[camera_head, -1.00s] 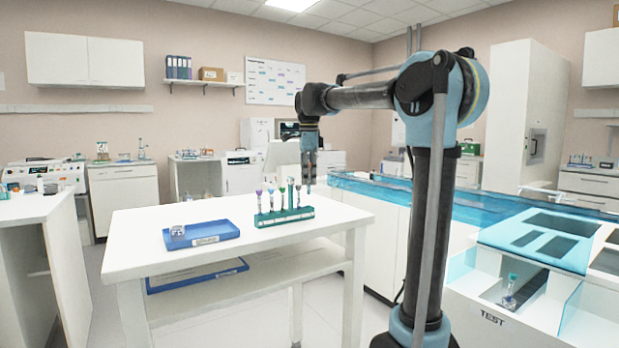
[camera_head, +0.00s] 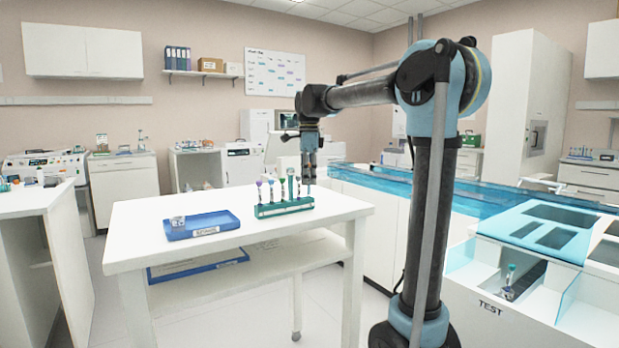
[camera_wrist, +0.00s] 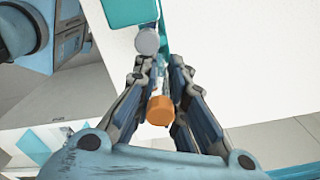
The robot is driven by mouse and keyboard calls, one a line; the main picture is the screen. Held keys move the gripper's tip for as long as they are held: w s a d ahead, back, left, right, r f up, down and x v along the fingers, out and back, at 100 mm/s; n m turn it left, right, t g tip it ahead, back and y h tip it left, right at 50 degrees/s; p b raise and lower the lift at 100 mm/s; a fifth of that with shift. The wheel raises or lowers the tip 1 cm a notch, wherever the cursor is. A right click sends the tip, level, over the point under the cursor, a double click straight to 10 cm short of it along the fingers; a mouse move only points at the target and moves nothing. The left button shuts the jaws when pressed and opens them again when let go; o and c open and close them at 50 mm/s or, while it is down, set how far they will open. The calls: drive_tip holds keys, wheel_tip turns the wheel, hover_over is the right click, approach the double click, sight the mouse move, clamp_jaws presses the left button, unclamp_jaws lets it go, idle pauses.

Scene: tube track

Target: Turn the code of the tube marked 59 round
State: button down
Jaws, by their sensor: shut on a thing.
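My gripper (camera_wrist: 158,92) is shut on an orange-capped tube (camera_wrist: 159,110) in the wrist view. The fingers sit on both sides of it, and its lower part is hidden. In the head view my gripper (camera_head: 309,178) is at the right end of a green rack (camera_head: 285,210) on the white table. A grey-capped tube (camera_wrist: 146,41) stands just beyond the fingers in the wrist view. No number or code is readable, so I cannot tell which tube is 59.
A blue tray (camera_head: 215,219) with a small clear item (camera_head: 178,221) lies left of the rack. Another blue tray lies on the shelf below. The front of the white table (camera_head: 140,240) is bare.

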sight(309, 196)
drive_tip(key=shift+f, duration=1.8)
drive_tip(key=n, duration=0.3)
drive_tip(key=shift+n, duration=0.3)
drive_tip(key=n, duration=0.4)
drive_tip(key=shift+f, duration=0.15)
drive_tip(key=c, duration=1.6)
unclamp_jaws()
drive_tip(key=shift+o, duration=0.2)
